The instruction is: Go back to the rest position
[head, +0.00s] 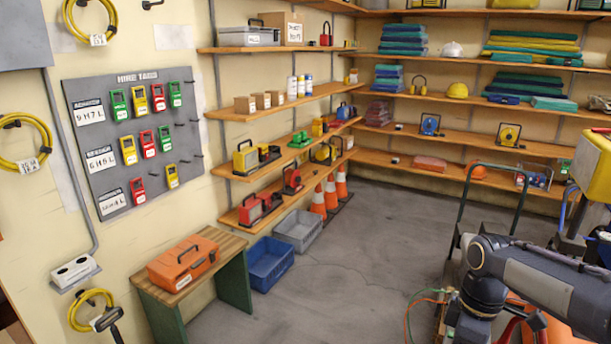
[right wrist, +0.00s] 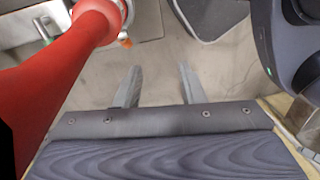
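My right arm (head: 530,285) comes into the head view at the lower right, bent, with its gripper not clearly visible there. In the right wrist view my right gripper (right wrist: 159,87) has its two fingers spread apart with bare pale floor between them. It holds nothing. My left arm and left gripper are not in the head view.
A large red tapered object (right wrist: 60,85) passes close left of the right gripper. A dark-framed cart (head: 470,200) stands beside my right arm. A bench (head: 225,245) with an orange toolbox (head: 183,262) stands left. The middle floor (head: 350,260) is clear.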

